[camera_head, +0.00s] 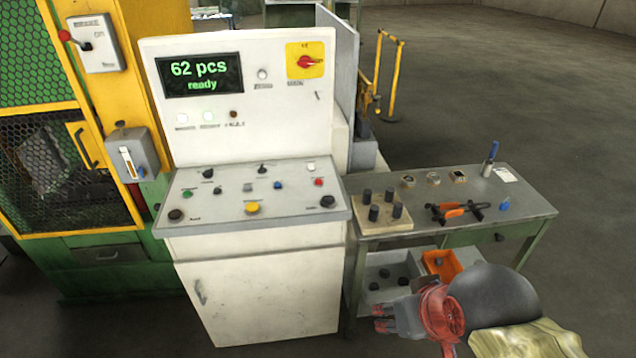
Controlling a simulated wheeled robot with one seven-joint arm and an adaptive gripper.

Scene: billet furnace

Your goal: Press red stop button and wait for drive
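A small red button (318,182) sits at the right side of the sloped control panel (290,208) of a white console. The console's upright screen (200,74) reads "62 pcs ready" in green. A red rotary switch (306,62) on a yellow plate is at the upper right of the console. My gripper (379,318) is low in front of the side table, well below and to the right of the red button. It points left and touches no button. Its two fingertips look close together, but the gap is too small to judge.
A green button (187,194), a yellow button (252,208) and dark knobs share the panel. The side table (520,205) on the right holds a block with black pegs (380,220), orange-handled pliers (455,210) and small items. Grey and orange (440,262) bins sit below. Floor at right is clear.

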